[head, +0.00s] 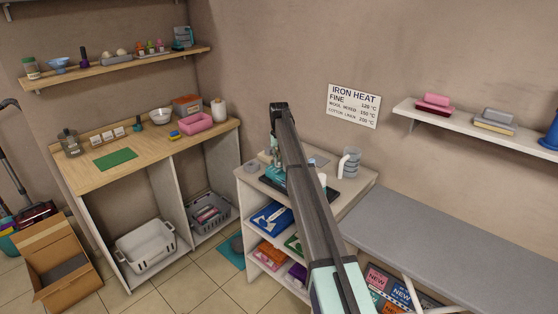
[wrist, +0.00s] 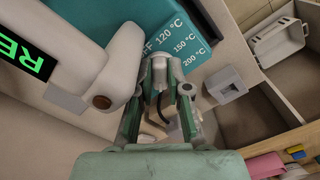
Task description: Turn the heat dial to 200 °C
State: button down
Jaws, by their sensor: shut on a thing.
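The heat dial (wrist: 159,68) is a small pale knob at the edge of a teal panel (wrist: 185,24). White labels on the panel read 120 °C, 150 °C and 200 °C, with a partly hidden OFF mark. My gripper (wrist: 160,88) is shut on the dial, one finger on each side. The dial's pointer is hidden or too small to make out, so its setting cannot be read. In the head view the teal device (head: 273,178) stands on the small white cabinet (head: 249,187), and my arm covers much of that area.
A pale part with a green-lettered display (wrist: 22,57) lies close left of my gripper. A grey block (wrist: 225,86) is to the right. A wall sign (head: 354,105) lists iron heats up to 200 °C.

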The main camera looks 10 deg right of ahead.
jog(key=m+b, duration=0.1)
jog(key=m, duration=0.3)
jog(key=shift+a, duration=0.1)
jog(key=m+b, duration=0.1)
jog(key=m, duration=0.2)
jog(key=shift+w+m, duration=0.1)
jog(key=shift+m, duration=0.2)
jog(key=m, duration=0.4)
jog(key=shift+a+b, duration=0.1)
jog(key=shift+b, duration=0.25)
jog(key=shift+w+m, duration=0.15)
jog(key=shift+m, duration=1.75)
jog(key=c, duration=1.4)
grip_release()
